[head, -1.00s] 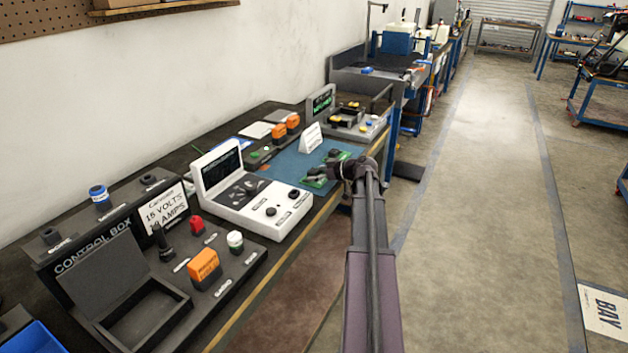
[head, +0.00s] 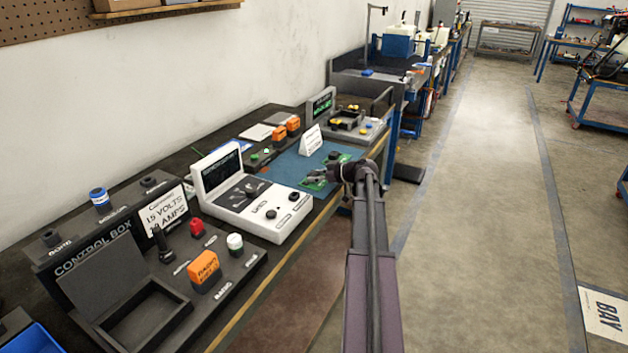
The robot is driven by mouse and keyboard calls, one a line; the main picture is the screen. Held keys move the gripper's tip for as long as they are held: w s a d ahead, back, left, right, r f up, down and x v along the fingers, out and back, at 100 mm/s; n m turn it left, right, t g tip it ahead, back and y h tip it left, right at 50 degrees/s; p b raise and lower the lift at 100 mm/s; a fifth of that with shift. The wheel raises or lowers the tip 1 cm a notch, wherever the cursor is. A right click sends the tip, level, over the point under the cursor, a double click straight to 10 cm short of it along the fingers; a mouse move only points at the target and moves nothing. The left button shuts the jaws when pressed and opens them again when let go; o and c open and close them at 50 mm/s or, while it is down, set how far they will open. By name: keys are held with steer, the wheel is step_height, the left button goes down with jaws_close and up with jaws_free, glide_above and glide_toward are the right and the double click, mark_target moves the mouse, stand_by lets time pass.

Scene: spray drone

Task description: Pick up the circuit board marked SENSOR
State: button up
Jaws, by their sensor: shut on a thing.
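A green circuit board (head: 313,185) lies at the blue mat (head: 284,168) on the bench, near the front edge. Its marking is too small to read. My gripper (head: 322,177) reaches in from the right and is shut on the green board, with its fingers low over the mat. Another green patch with a dark part (head: 334,156) shows just behind the gripper; I cannot tell whether it belongs to the same board. My arm hides part of the bench edge.
A white console (head: 250,195) stands left of the mat, close to my gripper. A white folded card (head: 310,140) stands behind. The control box (head: 95,250) is at front left. The floor aisle (head: 480,200) on the right is clear.

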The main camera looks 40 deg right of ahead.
mark_target(316, 174)
steer(key=shift+r, duration=0.1)
step_height(316, 174, up, 4)
steer(key=p, duration=0.3)
steer(key=shift+f+p, duration=0.25)
steer(key=shift+p, duration=0.1)
steer(key=s+d, duration=0.1)
steer(key=s, duration=0.6)
steer(key=s+d+r+p, duration=0.1)
steer(key=s+d, duration=0.1)
steer(key=s, duration=0.6)
steer(key=shift+s+d+r, duration=0.15)
steer(key=shift+s+d, duration=0.15)
steer(key=shift+r, duration=0.1)
